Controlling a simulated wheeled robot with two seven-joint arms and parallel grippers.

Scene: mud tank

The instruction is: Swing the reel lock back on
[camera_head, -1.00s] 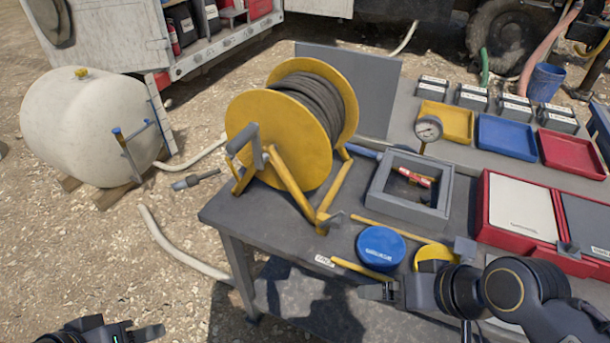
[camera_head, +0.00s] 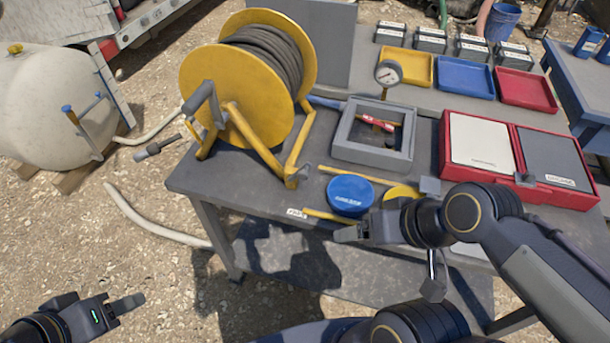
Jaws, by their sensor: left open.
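The yellow hose reel (camera_head: 205,85) with dark hose wound on it stands on its yellow frame at the left of the grey table. A grey lever (camera_head: 200,100) stands at the reel's near left side, and a small grey bracket (camera_head: 297,177) sits at the frame's front foot. I cannot tell for sure which is the lock. My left gripper (camera_head: 98,302) is open and empty at the lower left, over the gravel, well short of the reel. My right gripper (camera_head: 350,233) is by the table's front edge, near the blue round lid; its jaws do not show clearly.
On the table (camera_head: 250,195) are a blue round lid (camera_head: 350,193), a grey square frame (camera_head: 345,150), a gauge (camera_head: 388,73), trays and a red case (camera_head: 528,170). A white tank (camera_head: 45,115) stands left.

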